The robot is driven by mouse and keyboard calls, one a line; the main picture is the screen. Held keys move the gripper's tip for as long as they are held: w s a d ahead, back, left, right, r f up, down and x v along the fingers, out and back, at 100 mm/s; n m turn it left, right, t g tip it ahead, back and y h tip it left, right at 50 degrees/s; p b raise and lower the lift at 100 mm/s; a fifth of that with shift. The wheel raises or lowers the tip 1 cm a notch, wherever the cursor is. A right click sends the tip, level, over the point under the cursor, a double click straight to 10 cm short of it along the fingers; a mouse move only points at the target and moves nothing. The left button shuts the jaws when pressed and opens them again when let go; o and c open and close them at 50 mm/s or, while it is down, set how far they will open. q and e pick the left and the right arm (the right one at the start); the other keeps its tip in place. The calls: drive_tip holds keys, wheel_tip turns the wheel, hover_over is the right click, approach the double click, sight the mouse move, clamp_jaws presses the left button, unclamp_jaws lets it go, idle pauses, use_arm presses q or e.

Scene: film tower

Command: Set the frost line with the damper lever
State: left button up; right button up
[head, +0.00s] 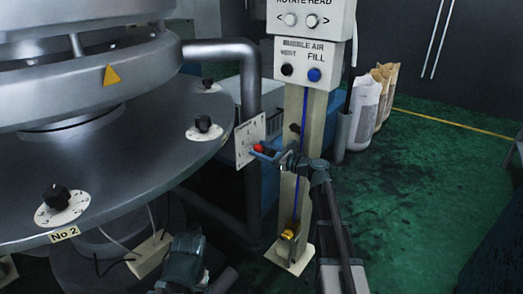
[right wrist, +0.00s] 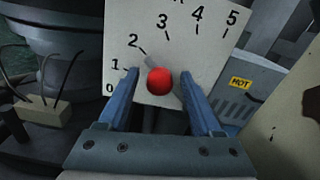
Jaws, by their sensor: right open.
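The damper lever ends in a red ball knob (head: 258,149), in front of a pale scale plate (head: 243,153) beside the big metal ring. In the right wrist view the knob (right wrist: 160,81) sits low on the plate (right wrist: 150,18), numbered 0 to 5. The lever's short grey arm shows up-left of the knob, close to the 2 mark. My right gripper (right wrist: 158,74) is open, one blue finger on each side of the knob, with gaps visible. Part of my left arm shows at the bottom of the head view; its fingers cannot be made out.
A cream post carries a control box (head: 301,65) with black and blue buttons, just behind my right gripper. Black dials (head: 56,197) sit on the metal ring at left. Green floor is open at right.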

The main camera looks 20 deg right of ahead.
drive_tip(key=shift+c, duration=0.3)
clamp_jaws()
idle(1.1)
